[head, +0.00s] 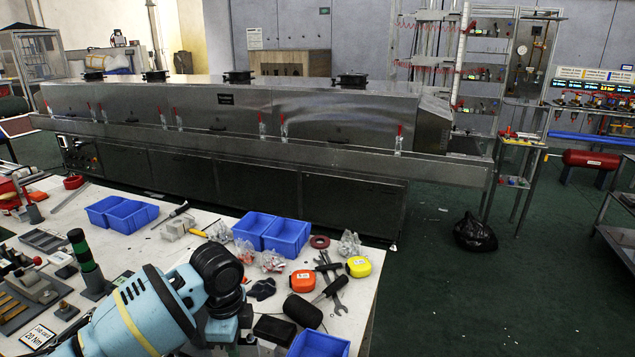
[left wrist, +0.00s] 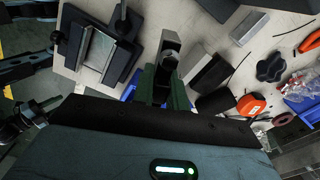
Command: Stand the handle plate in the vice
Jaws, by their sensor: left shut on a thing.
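In the left wrist view my left gripper (left wrist: 168,88) is shut on a grey metal piece (left wrist: 169,52), which I take to be the handle plate. It sticks out upward past the green-sided fingers, and its lower part is hidden between them. A dark fixture with a pale metal middle (left wrist: 97,50), which looks like the vice, stands to the left of the fingers, apart from the held piece. In the head view my left gripper (head: 232,340) is at the bottom edge, mostly behind my wrist; the held piece cannot be made out there. My right gripper is not in view.
Blue bins (head: 288,235), an orange tape measure (head: 303,281), wrenches (head: 333,290) and a dark cylinder (head: 302,310) crowd the bench to the right. A grey block (left wrist: 211,75) lies right of the fingers. The long steel dryer (head: 230,115) stands behind the bench.

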